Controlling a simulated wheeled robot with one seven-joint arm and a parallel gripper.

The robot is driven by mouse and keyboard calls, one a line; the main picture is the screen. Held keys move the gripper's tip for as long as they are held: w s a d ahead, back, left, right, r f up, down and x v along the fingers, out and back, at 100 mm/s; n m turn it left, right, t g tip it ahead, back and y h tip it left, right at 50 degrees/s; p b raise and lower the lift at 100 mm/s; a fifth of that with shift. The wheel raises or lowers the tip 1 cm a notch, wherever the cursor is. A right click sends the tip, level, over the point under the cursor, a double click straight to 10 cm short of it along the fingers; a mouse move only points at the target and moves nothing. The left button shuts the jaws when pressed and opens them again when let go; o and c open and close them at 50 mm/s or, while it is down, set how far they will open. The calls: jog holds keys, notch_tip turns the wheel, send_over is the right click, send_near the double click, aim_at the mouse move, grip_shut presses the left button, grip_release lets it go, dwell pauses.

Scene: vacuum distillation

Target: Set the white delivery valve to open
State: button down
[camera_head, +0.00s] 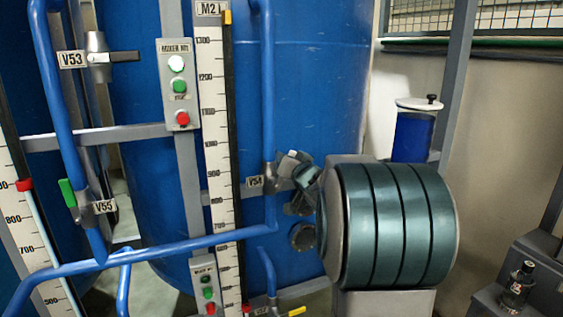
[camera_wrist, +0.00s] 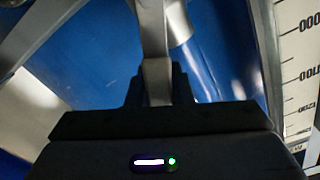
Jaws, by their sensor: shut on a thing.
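My gripper (camera_wrist: 158,85) is black and is shut on a pale grey bar (camera_wrist: 153,35), which runs up from between its fingers in the wrist view. The bar looks like a valve lever, but its far end is cut off. The black fingers do not show in the head view.
Valve V53 (camera_head: 98,57) has a dark lever; V55 (camera_head: 75,200) has a green one. A yellow handle (camera_head: 297,311) shows at the bottom. The M2 scale (camera_head: 214,130) and button box (camera_head: 178,85) stand before a blue tank (camera_head: 310,80). A banded teal cylinder (camera_head: 395,225) fills the right.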

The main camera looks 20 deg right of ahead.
jog(key=c, duration=1.3)
grip_release()
jog(key=s, duration=0.9)
jog(key=s+b, duration=0.1)
jog(key=s, duration=0.4)
jog(key=shift+a, duration=0.3)
